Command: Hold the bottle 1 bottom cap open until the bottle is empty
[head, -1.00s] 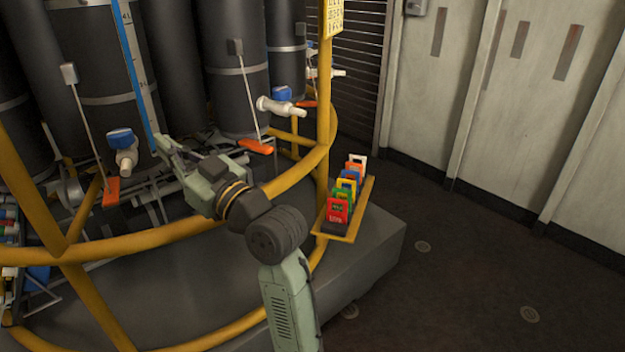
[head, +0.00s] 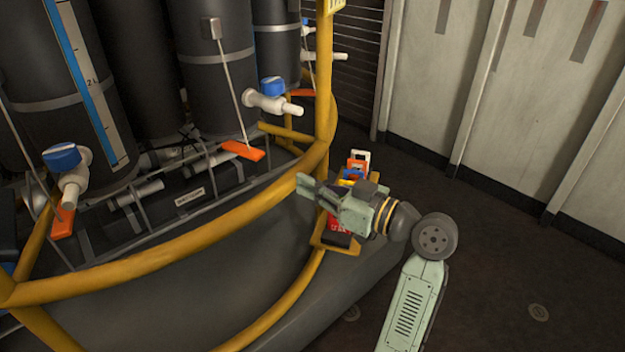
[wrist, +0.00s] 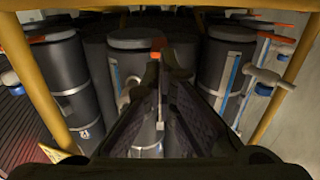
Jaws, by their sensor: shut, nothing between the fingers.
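Tall dark bottles with grey bands stand behind the yellow rail; one is the large left bottle (head: 55,75), with a blue-and-white level scale (head: 85,85), and another is the middle bottle (head: 218,65). I cannot tell which is bottle 1. Orange levers hang below on thin rods, one at left (head: 63,222) and one at centre (head: 243,150). No bottom cap can be made out clearly. My gripper (head: 308,188) is shut and empty, on the near side of the rail, apart from the bottles and levers. Its fingers (wrist: 160,70) also show in the wrist view, pointing towards the bottles.
The curved yellow rail (head: 215,222) and its upright post (head: 325,75) stand between my gripper and the bottles. White taps with blue handles (head: 272,87) stick out. Dark floor (head: 490,260) is clear at right.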

